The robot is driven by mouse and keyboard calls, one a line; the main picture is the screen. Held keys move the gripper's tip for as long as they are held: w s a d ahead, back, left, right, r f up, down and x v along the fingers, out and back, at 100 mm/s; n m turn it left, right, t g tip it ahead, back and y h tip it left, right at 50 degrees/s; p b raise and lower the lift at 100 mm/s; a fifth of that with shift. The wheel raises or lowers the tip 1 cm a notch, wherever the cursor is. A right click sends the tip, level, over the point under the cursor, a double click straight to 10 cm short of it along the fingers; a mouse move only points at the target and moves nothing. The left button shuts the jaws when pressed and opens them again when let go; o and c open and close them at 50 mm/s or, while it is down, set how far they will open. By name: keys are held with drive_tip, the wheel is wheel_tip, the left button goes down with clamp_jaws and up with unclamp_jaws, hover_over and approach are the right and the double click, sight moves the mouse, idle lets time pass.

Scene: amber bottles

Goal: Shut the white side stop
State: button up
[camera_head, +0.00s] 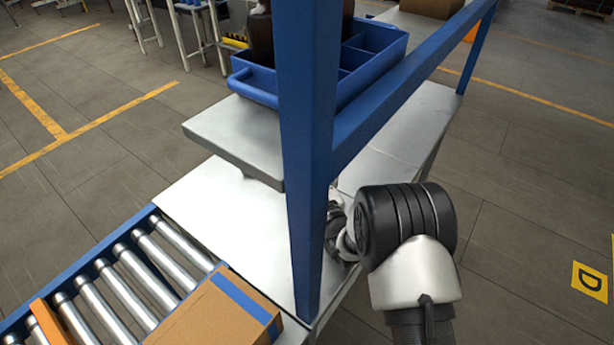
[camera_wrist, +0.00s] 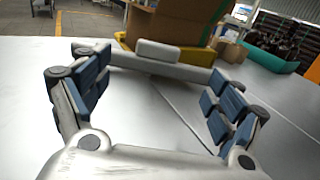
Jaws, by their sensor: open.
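In the wrist view, a pale grey-white bar with a raised block, which looks like the white side stop (camera_wrist: 158,57), lies across the far side of the metal table (camera_wrist: 130,105). My gripper (camera_wrist: 157,92) is open and empty, its blue-padded fingers spread low over the table. The bar is beyond the fingers, and I cannot tell whether they touch it. In the head view my gripper (camera_head: 338,228) is partly hidden behind the blue post and my arm, and I cannot make out the stop there.
A blue post (camera_head: 308,150) stands before the table. A raised shelf (camera_head: 225,135) bears a blue crate (camera_head: 375,75) with amber bottles (camera_head: 260,35). Front left is a roller conveyor (camera_head: 125,280) with a taped cardboard box (camera_head: 215,312). Another box (camera_wrist: 172,22) stands behind the bar.

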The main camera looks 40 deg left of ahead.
drive_tip(key=shift+s+d, duration=0.15)
drive_tip(key=shift+d, duration=0.2)
drive_tip(key=shift+c, duration=0.4)
